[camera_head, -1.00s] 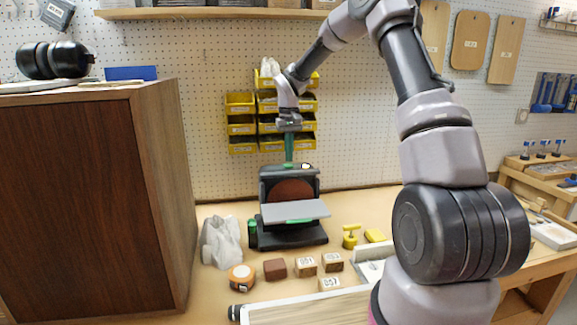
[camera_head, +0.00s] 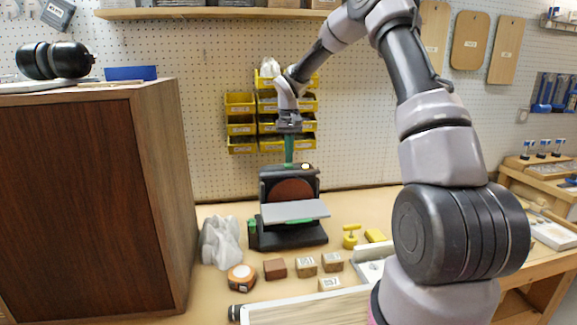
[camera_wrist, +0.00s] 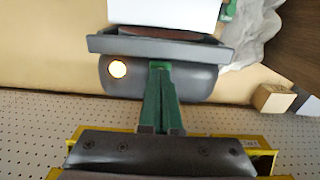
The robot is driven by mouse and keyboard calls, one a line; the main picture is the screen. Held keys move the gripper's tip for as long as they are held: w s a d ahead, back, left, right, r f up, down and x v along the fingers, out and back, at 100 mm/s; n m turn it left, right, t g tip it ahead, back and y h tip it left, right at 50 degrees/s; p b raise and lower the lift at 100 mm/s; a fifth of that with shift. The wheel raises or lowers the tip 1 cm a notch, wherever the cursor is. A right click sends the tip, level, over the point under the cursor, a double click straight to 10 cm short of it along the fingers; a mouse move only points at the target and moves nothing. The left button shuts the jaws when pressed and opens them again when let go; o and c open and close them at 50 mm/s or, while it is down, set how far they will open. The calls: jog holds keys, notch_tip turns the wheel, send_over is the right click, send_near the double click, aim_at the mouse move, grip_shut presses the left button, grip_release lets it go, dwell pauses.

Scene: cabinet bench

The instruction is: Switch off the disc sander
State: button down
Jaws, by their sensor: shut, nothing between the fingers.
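The disc sander (camera_head: 290,210) stands on the bench, with a dark body, a reddish-brown disc and a grey table in front. A round lit button (camera_head: 306,167) glows on top of its housing, right of centre; the lit button also shows in the wrist view (camera_wrist: 118,69), left of my fingers. My gripper (camera_head: 289,163) points down over the top of the housing, its green fingers shut and empty. In the wrist view my gripper's tips (camera_wrist: 160,67) overlap the housing, beside the button and apart from it. I cannot tell whether they touch the housing.
Yellow bins (camera_head: 241,125) hang on the pegboard behind my gripper. A tall brown cabinet (camera_head: 90,200) stands at left. A crumpled grey-white cloth (camera_head: 220,243), a tape measure (camera_head: 242,278), several wooden blocks (camera_head: 306,266) and a yellow clamp (camera_head: 351,236) lie around the sander.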

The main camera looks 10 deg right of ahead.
aim_at(289, 165)
jog(key=shift+f, duration=0.65)
jog(key=shift+r, duration=3.65)
jog(key=s+d+r+m+t, duration=0.2)
jog(key=s+d+r+t, duration=0.1)
jog(key=s+r, duration=1.3)
jog(key=s+d+r+m+t+y, duration=0.1)
jog(key=s+t, duration=0.3)
jog(key=s, duration=1.6)
jog(key=shift+d+r+m+y, duration=0.2)
jog(key=shift+d+m+y, duration=0.35)
jog(key=shift+d, duration=0.35)
